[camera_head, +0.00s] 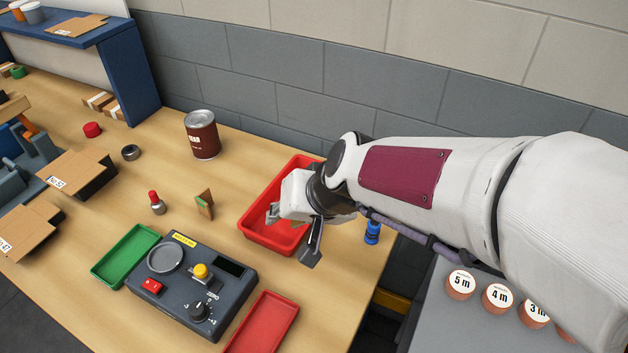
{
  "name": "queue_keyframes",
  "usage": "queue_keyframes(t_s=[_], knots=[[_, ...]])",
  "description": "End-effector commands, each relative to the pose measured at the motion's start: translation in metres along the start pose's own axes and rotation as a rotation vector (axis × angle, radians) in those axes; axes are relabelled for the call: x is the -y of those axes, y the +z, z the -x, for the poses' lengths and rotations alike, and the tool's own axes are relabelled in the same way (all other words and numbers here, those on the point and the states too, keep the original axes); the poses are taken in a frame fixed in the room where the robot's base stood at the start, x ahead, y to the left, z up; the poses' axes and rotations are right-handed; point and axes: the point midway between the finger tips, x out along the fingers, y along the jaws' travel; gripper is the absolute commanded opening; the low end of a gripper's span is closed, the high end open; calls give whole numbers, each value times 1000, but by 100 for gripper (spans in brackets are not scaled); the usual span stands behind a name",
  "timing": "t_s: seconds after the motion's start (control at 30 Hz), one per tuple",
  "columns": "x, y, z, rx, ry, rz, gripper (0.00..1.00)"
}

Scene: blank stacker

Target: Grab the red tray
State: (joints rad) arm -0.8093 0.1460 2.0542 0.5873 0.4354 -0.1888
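Two red trays are on the wooden bench. A deeper red tray (265,200) stands at the middle right, partly hidden behind my gripper and arm. A flatter red tray (265,324) lies at the front edge of the view, right of the grey control box. My gripper (291,236) hangs over the deeper red tray, with its fingers spread apart and nothing seen between them. I cannot tell whether either finger touches that tray.
A grey control box (197,284) with buttons stands left of the flatter tray, beside a green tray (126,255). A brown can (202,136), a red-topped cylinder (156,203) and a small blue object (373,232) are nearby. A grey wall bounds the back.

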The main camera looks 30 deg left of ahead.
Motion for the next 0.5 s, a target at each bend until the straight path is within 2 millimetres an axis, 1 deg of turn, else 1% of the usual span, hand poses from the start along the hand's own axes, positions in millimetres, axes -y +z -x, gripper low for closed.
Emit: queue_keyframes(t_s=[0.03,0.2,0.5], knots=[[12,-6,-13,-11,-13,6,24],[48,-28,-50,-78,-49,9,24],[101,-63,-114,-216,-66,-6,24]])
